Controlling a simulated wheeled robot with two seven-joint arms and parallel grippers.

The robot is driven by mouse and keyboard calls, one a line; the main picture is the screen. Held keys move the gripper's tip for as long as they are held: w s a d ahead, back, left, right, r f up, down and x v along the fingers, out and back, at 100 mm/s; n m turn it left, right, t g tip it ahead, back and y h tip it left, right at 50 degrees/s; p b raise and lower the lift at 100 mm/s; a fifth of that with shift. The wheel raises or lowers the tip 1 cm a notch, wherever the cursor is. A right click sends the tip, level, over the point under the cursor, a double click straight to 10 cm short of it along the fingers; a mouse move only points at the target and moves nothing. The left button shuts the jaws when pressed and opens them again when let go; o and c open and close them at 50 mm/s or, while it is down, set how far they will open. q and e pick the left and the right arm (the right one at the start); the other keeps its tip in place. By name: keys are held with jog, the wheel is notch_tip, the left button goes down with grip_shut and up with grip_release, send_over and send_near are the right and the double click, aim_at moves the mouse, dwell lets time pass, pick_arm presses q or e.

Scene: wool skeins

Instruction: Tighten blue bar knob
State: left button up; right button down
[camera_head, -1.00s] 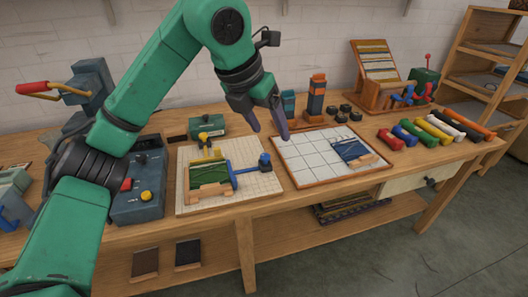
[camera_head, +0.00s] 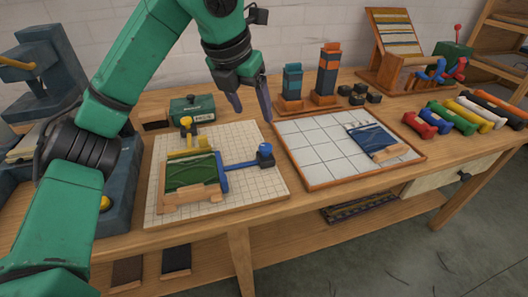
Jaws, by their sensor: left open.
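The blue bar (camera_head: 240,163) lies on the gridded board (camera_head: 255,190), reaching right from the green wool piece (camera_head: 190,174) in its wooden frame. The blue knob (camera_head: 265,150) stands at the bar's right end. My left gripper (camera_head: 251,105) hangs above and behind the blue knob, fingers pointing down. It is open and empty, apart from the knob. My right gripper is out of view.
A white tiled tray (camera_head: 318,165) with a dark blue wool piece (camera_head: 372,137) lies to the right. Blue and orange stacks (camera_head: 327,75) stand behind it. A dark green box (camera_head: 192,108) stands behind the board. Colored skeins (camera_head: 450,117) lie at far right.

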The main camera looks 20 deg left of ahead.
aim_at(265, 147)
pick_arm(q)
jog(key=x, duration=1.4)
jog(key=shift+w, duration=0.15)
grip_shut()
